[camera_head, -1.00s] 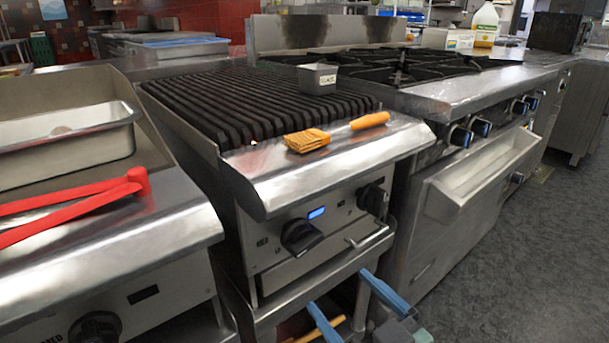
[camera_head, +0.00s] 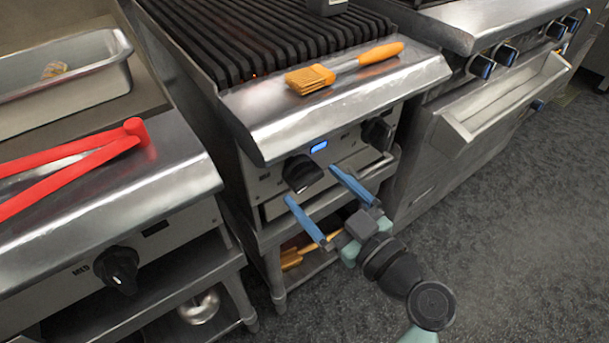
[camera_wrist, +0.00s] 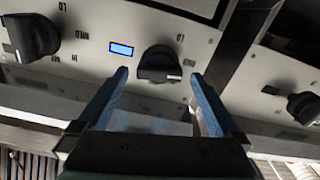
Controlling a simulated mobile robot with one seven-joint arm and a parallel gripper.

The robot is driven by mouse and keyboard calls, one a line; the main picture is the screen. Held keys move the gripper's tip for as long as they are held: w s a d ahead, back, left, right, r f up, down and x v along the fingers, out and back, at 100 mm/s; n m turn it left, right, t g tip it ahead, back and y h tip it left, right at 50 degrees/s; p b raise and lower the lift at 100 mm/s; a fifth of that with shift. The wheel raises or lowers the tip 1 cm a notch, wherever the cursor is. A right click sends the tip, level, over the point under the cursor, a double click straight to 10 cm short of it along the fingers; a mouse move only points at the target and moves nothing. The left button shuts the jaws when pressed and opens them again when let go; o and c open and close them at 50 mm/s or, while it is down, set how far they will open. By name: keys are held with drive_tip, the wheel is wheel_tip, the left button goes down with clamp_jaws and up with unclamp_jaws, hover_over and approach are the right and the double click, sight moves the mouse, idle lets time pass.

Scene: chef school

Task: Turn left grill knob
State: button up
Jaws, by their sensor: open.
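The grill's left knob (camera_head: 302,173) is black and sits on the steel front panel, just left of a lit blue display (camera_head: 319,147). The right grill knob (camera_head: 376,133) is farther right on the same panel. My gripper (camera_head: 311,187) has blue fingers spread apart and empty, pointing at the left knob from in front. In the wrist view, which looks upside down, the left knob (camera_wrist: 160,64) lies between and beyond the fingertips (camera_wrist: 159,75). The right grill knob (camera_wrist: 32,37) shows at the left there. I cannot tell the exact gap to the knob.
An orange-handled brush (camera_head: 345,66) lies on the steel ledge above the knobs. A neighbouring appliance has its own black knob (camera_head: 118,268) and red tongs (camera_head: 80,165) on top. A stove (camera_head: 500,75) stands at the right. The floor (camera_head: 500,220) in front is clear.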

sight(311, 183)
drive_tip(key=shift+x, duration=2.1)
drive_tip(key=c, duration=1.3)
